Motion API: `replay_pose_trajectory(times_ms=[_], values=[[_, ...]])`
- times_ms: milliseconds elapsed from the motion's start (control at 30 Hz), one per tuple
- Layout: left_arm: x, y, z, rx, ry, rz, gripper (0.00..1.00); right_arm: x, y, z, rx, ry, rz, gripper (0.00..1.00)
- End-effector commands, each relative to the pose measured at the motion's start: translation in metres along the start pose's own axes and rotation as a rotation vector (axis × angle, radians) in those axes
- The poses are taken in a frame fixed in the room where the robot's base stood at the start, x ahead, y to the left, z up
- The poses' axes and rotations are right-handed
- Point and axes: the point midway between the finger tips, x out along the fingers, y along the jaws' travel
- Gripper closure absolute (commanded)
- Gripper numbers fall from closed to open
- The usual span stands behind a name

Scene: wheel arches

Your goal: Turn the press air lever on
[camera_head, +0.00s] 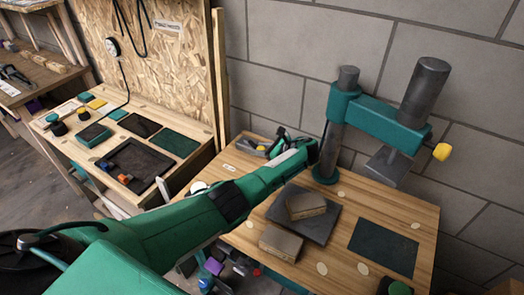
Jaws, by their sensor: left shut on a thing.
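My left arm reaches from the lower left across the bench. Its wrist end is beside the post of the teal press (375,118). The left gripper (270,147) shows small and partly covered behind the forearm, at the back left of the press bench. It is shut at a small grey fitting with a yellow spot (251,146), which appears to be the press air lever. The lever's angle and the grip itself are too small and hidden to tell. My right gripper is not in view.
A dark green mat (384,247) lies right. A yellow knob (441,152) sticks out from the press. Another workbench (189,172) stands left; a block wall closes the back.

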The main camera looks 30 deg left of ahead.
Motion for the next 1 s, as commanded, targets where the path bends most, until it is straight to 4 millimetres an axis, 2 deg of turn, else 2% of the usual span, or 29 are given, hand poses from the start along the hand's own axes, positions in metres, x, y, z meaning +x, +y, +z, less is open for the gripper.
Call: replay_pose_trajectory(times_ms=[33, 167, 200, 267, 300, 667, 867, 1000], values=[[0.007, 0.004, 0.001, 0.0, -0.007, 0.019, 1.0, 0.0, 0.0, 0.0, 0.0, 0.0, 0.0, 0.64], [0.007, 0.005, 0.001, 0.001, -0.007, 0.019, 1.0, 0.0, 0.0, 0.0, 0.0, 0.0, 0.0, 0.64], [0.007, 0.005, 0.001, 0.001, -0.006, 0.018, 0.63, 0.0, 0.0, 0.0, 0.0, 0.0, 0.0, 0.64], [0.007, 0.004, 0.001, 0.002, -0.006, 0.017, 0.51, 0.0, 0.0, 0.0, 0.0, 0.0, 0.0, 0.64], [0.006, 0.004, 0.0, 0.002, -0.005, 0.015, 0.48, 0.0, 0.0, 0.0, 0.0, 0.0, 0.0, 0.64], [0.001, 0.002, 0.005, 0.001, -0.001, 0.006, 0.48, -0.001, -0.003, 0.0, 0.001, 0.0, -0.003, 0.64], [-0.009, 0.002, 0.03, -0.002, -0.001, 0.005, 0.48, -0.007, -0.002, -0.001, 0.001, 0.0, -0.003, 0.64], [-0.02, 0.002, 0.057, -0.003, -0.001, 0.005, 0.48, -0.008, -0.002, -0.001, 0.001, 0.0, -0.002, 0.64]])
